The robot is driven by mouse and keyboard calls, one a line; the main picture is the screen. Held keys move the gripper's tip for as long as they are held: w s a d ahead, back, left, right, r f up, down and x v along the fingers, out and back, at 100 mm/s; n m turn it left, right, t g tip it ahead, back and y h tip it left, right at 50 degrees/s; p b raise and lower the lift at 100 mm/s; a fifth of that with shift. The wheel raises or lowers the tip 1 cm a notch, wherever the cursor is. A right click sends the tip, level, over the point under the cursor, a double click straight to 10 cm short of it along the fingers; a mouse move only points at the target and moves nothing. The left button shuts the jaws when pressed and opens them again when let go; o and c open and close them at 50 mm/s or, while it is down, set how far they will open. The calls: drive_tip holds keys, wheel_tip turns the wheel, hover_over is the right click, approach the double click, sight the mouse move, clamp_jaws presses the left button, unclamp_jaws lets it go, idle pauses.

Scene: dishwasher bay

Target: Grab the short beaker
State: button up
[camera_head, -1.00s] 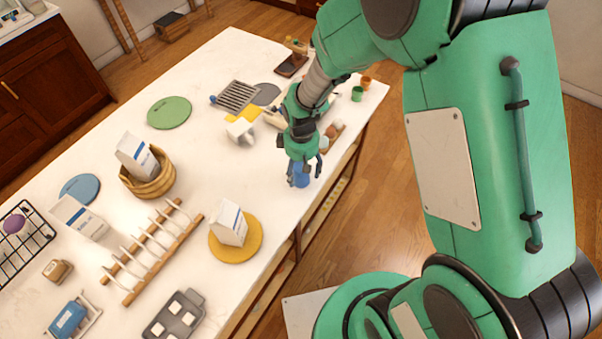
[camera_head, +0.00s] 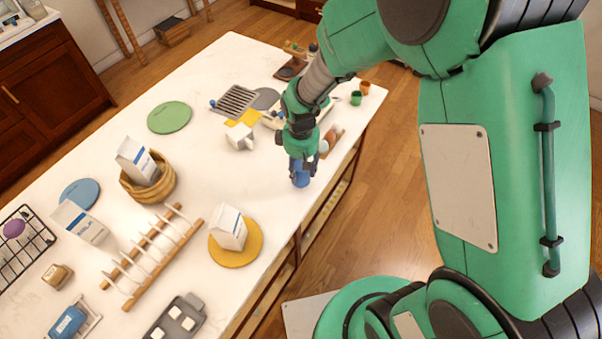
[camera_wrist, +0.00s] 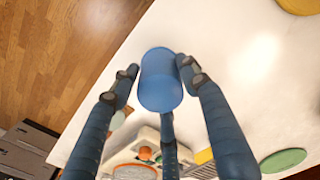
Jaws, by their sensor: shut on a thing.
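The short beaker is a small blue cup (camera_head: 301,179) near the right edge of the white counter (camera_head: 215,160). In the wrist view the blue beaker (camera_wrist: 160,82) sits at the centre, between my dark fingers. My gripper (camera_head: 302,163) points down from above and is shut on the beaker. In the wrist view the gripper's fingertips (camera_wrist: 158,76) press in around its sides. The fingers hide part of the beaker in the head view. I cannot tell whether its base touches the counter.
A milk carton (camera_head: 229,228) on a yellow round mat (camera_head: 236,256) stands nearby toward the front. A wooden plate rack (camera_head: 150,257) lies left. The counter left of the beaker is clear.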

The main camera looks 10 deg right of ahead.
drive_tip(key=s+d, duration=0.1)
drive_tip(key=s, duration=0.7)
drive_tip(key=s+d+r, duration=0.1)
drive_tip(key=s, duration=0.6)
drive_tip(key=shift+s+d+r+p, duration=0.25)
drive_tip(key=shift+s+p, duration=0.1)
drive_tip(key=shift+s, duration=0.05)
